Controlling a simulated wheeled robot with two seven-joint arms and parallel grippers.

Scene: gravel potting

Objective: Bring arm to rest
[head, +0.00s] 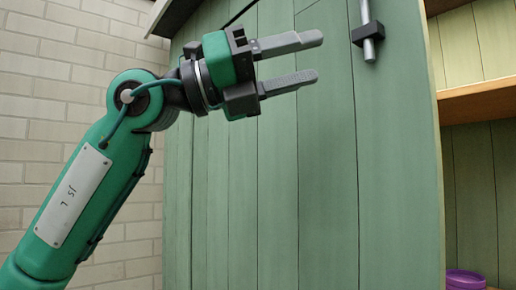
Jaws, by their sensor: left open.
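My left arm comes up from the lower left in the head view, green with dark joints and a pale label plate. My left gripper (305,59) is at the upper middle, pointing right. Its two grey fingers are apart, with nothing between them. It is in front of a green plank panel (328,180); I cannot tell the exact gap to it. My right gripper is not in view.
A grey metal bar in a dark bracket (369,40) is on the panel, right of the fingertips. Right of the panel is an open cabinet with a wooden shelf (480,103). A purple round object (465,280) shows at the lower right. A pale brick wall (45,90) is at the left.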

